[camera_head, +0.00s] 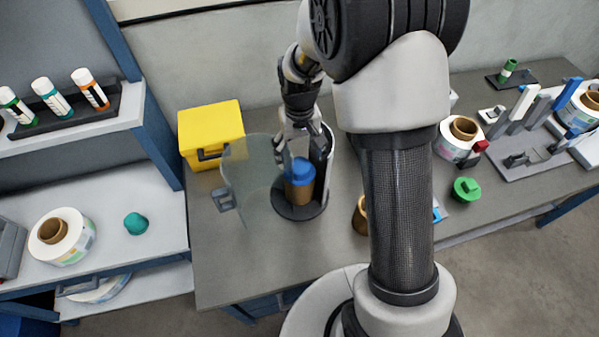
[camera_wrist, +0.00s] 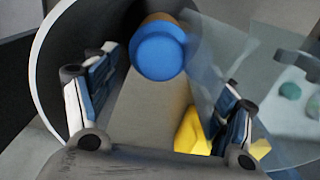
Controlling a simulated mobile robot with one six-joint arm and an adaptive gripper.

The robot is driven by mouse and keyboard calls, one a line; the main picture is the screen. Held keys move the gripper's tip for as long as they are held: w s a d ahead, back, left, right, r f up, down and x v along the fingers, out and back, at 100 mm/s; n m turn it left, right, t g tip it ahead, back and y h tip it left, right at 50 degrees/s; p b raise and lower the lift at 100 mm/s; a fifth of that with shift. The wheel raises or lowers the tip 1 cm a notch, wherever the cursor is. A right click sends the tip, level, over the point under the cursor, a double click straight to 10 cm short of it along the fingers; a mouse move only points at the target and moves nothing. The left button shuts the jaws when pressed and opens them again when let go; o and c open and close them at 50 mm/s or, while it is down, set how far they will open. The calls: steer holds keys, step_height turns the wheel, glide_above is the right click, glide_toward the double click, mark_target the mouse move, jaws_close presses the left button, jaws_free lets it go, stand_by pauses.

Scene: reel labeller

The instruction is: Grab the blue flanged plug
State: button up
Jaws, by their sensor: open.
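The blue flanged plug (camera_head: 302,170) sits on top of a brown cylinder (camera_head: 299,192) inside a round holder with a dark base (camera_head: 290,211). In the wrist view the blue plug (camera_wrist: 160,55) shows as a round blue face with the brown cylinder behind it. My gripper (camera_head: 292,147) is just above and beside the plug. In the wrist view my gripper's two fingers (camera_wrist: 165,95) are spread apart, with the plug ahead between them and nothing held. Whether a finger touches the plug cannot be told.
A clear curved door (camera_head: 250,165) with a grey handle (camera_head: 223,199) stands open left of the holder. A yellow box (camera_head: 211,130) is behind it. A teal plug (camera_head: 136,223) lies on the left shelf, a green one (camera_head: 466,189) on the right bench. The bench front left is clear.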

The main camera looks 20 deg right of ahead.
mark_target(300, 165)
step_height(300, 165, down, 6)
steer(key=shift+r+b, duration=0.1)
steer(key=shift+b, duration=0.5)
steer(key=shift+r, duration=0.1)
steer(key=shift+c, duration=0.6)
steer(key=c, duration=1.1)
